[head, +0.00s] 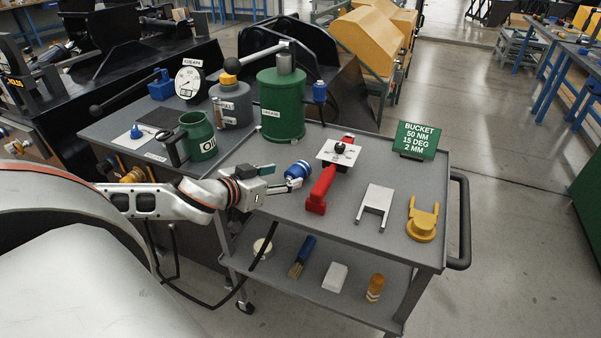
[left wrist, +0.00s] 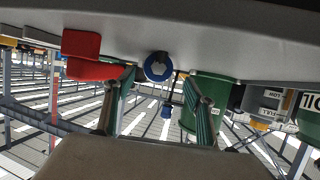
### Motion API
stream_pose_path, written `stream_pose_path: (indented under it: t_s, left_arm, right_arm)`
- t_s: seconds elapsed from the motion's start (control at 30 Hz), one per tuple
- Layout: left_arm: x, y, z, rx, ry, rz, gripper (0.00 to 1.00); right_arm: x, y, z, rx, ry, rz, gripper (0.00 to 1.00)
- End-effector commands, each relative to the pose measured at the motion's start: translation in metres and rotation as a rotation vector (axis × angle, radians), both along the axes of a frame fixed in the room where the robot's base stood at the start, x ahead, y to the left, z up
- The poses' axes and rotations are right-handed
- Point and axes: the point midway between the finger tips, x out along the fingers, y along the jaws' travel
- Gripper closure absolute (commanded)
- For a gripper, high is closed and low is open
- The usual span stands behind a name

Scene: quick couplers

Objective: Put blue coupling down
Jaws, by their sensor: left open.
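The blue coupling (head: 297,171), with a pale ring, is on the grey cart top near its left side, just beyond my left fingertips. In the left wrist view, which is upside down, the blue coupling (left wrist: 158,67) shows end-on against the cart top, between the lines of the two fingers. My left gripper (head: 285,181) is open and empty; its fingers spread to either side in the wrist view (left wrist: 160,88). Whether a fingertip touches the coupling I cannot tell. My right gripper is not in view.
A red-handled tool (head: 320,191) and white plate (head: 339,153) lie right of the coupling. A green tank (head: 281,107) stands behind, with a green oil can (head: 197,136) to the left. A grey fork piece (head: 376,205), yellow piece (head: 422,221) and green sign (head: 416,139) are farther right.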

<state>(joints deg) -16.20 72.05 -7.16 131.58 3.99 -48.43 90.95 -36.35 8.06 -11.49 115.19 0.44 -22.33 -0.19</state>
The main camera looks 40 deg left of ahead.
Motion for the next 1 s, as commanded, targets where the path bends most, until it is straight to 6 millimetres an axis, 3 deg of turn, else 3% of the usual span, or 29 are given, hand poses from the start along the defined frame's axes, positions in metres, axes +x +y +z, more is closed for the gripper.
stream_pose_path:
  t_s: [0.1, 0.4, 0.73, 1.0]
  left_arm:
    - [0.007, 0.0, -0.006, 0.0, 0.002, 0.0, 0.45]
    - [0.016, -0.001, -0.008, 0.001, 0.001, 0.0, 0.45]
    - [0.038, -0.005, -0.021, 0.001, 0.003, 0.001, 0.45]
    - [0.056, -0.005, -0.027, -0.001, 0.003, 0.001, 0.45]
  right_arm:
    - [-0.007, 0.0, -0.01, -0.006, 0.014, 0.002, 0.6]
    - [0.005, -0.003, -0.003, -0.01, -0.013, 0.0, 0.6]
    - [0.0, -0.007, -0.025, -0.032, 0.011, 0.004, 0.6]
    - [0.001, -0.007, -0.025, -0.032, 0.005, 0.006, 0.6]
